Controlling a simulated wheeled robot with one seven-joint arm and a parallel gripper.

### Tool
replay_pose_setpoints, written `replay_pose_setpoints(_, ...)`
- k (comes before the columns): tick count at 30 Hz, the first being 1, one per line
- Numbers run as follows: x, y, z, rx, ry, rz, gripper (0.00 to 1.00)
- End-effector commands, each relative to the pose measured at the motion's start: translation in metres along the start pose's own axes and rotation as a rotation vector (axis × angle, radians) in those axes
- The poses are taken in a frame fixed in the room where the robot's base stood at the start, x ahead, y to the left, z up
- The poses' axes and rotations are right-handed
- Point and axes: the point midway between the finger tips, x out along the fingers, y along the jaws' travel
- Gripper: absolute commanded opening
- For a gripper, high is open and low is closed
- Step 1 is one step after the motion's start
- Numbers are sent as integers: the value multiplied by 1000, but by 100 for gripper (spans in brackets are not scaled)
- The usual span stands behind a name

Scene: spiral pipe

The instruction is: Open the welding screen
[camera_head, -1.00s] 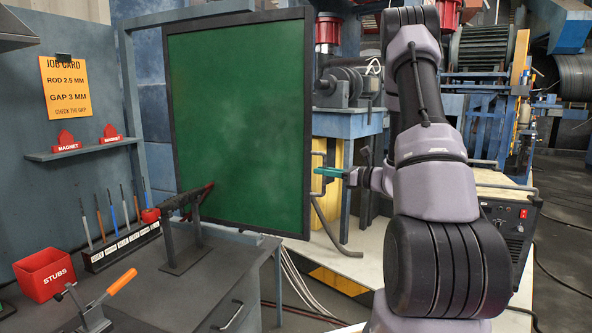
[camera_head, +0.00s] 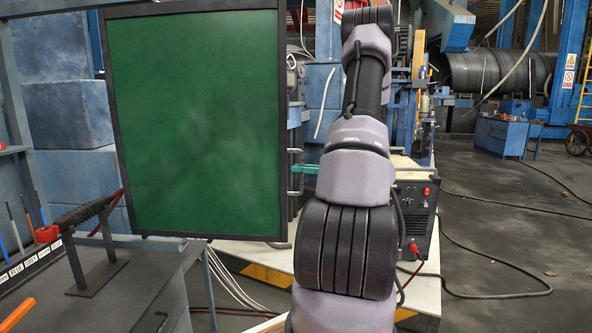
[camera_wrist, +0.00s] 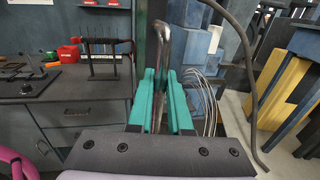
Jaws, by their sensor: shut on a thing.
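The welding screen (camera_head: 195,120) is a dark green panel in a black frame. It hangs upright at the left of the head view, face on. A metal bar handle (camera_head: 292,192) stands at its right edge. My gripper (camera_head: 304,169) has teal fingers and reaches the handle; my arm hides part of it. In the wrist view the fingers (camera_wrist: 160,105) are closed around the upright metal handle (camera_wrist: 162,42). The screen shows there only as a dark, edge-on strip left of the handle.
A workbench with a black stand (camera_head: 97,245) is at the left, close to the screen's lower edge. A black welding machine (camera_head: 415,215) stands right of my arm with cables on the floor. The floor farther right is open.

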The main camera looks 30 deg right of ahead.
Motion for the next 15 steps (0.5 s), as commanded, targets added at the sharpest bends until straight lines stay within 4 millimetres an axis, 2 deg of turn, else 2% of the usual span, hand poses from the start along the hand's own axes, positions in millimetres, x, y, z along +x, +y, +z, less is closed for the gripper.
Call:
replay_pose_setpoints(7,0,0,-1,0,2,1,0)
replay_pose_setpoints(8,0,0,-1,0,2,1,29)
replay_pose_setpoints(9,0,0,-1,0,2,1,44)
replay_pose_setpoints(10,0,0,-1,0,1,1,47)
replay_pose_setpoints(15,0,0,0,0,1,1,47)
